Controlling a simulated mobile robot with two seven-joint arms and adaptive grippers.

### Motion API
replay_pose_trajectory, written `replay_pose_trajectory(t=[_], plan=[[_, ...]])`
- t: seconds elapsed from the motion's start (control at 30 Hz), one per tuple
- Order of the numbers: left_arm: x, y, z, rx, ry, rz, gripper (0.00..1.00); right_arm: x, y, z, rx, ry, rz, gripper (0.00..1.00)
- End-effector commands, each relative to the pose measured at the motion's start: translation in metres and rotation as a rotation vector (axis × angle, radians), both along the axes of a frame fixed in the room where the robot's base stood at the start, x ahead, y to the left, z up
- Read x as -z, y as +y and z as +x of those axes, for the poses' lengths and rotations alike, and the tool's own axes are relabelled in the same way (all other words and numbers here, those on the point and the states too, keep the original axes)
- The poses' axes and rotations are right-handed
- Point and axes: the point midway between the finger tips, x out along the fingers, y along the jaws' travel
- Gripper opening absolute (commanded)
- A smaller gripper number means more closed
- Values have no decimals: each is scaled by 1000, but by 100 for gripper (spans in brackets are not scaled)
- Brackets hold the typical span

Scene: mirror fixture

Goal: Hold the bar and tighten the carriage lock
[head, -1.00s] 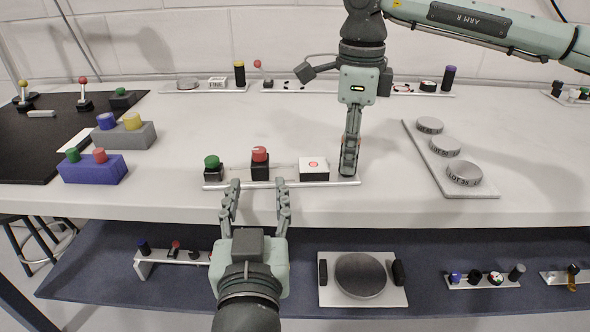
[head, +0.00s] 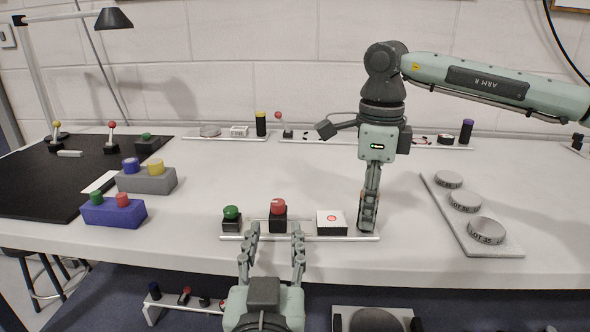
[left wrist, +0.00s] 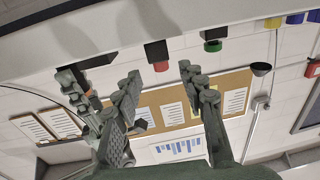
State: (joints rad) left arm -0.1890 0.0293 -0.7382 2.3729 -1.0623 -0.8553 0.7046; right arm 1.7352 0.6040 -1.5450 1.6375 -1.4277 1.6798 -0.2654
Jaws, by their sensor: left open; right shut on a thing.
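The bar (head: 300,238) is a thin pale rail along the table's front edge. On it stand a green knob (head: 232,212) on a black block, a red knob (head: 278,206) on a black block, and a white box with a red dot (head: 332,222). I cannot tell which is the carriage lock. My right gripper (head: 367,224) points down, shut at the bar's right end; its fingers hide the grip. My left gripper (head: 275,231) is open and empty, its fingertips just in front of the red knob. The left wrist view shows the red knob (left wrist: 160,66) between the fingers and the green knob (left wrist: 212,46).
A blue block (head: 113,212) and a grey block (head: 146,180) with knobs stand left. A plate (head: 500,245) with round discs lies right. More fixtures line the back. A shelf below the table holds a small rack (head: 180,303). The table's middle is clear.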

Motion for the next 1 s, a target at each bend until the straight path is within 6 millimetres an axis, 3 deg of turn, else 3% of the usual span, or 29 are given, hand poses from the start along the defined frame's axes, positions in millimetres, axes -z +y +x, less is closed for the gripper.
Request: replay_pose_trajectory(t=[0.17, 0.3, 0.4, 0.5, 0.63, 0.73, 0.8, 0.9, 1.0], plan=[[-64, 3, 37, 23, -164, -20, 41, 0, 0, 0, -1, 0, 0, 0], [-142, 6, 66, 58, -341, -47, 41, 0, 0, 0, -1, 0, 1, 0], [-188, 2, 84, 99, -427, -43, 41, 0, 0, 0, -1, 0, 1, 0], [-208, -16, 111, 157, -433, 13, 41, 0, 0, 0, -1, 0, 1, 0], [-222, -36, 153, 220, -383, 122, 41, 0, 0, 0, -1, 0, 1, 0], [-218, -42, 193, 247, -294, 239, 41, 0, 0, 0, -1, 0, 1, 0], [-209, -40, 223, 258, -205, 327, 41, 0, 0, 0, 0, 0, 1, 0], [-192, -40, 253, 293, -37, 412, 41, 0, 0, 0, 0, 0, 1, 0], [-167, -51, 259, 355, 159, 460, 41, 0, 0, 0, 0, 0, 0, 0]])
